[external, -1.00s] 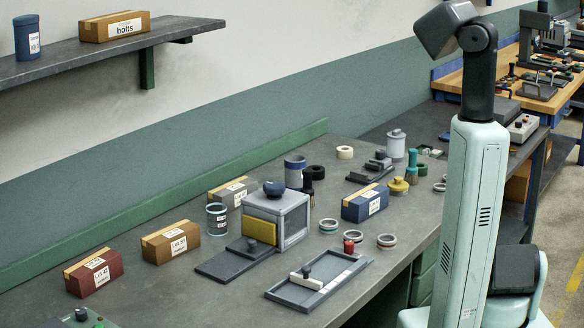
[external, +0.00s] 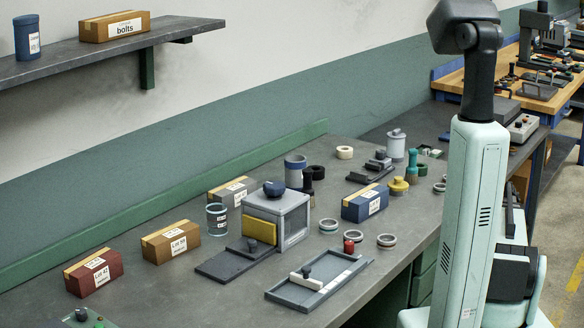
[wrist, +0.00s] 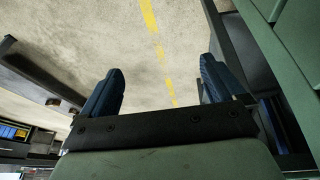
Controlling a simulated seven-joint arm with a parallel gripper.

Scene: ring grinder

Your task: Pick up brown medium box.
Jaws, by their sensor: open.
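Several cardboard-type boxes are in the external view. A brown box (external: 171,242) with a white label stands on the bench at the left, between a red box (external: 93,272) and a glass jar. A brown box marked "bolts" (external: 115,26) sits on the wall shelf. My gripper (wrist: 160,88) shows only in the wrist view, open and empty, its two blue fingers apart over the floor, away from all the boxes.
The grey bench (external: 180,295) also holds a blue box (external: 365,203), the grinder housing (external: 276,215), a flat tray (external: 318,280), rings and small tools. The wrist view shows floor with a yellow line (wrist: 150,18) and green cabinet parts.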

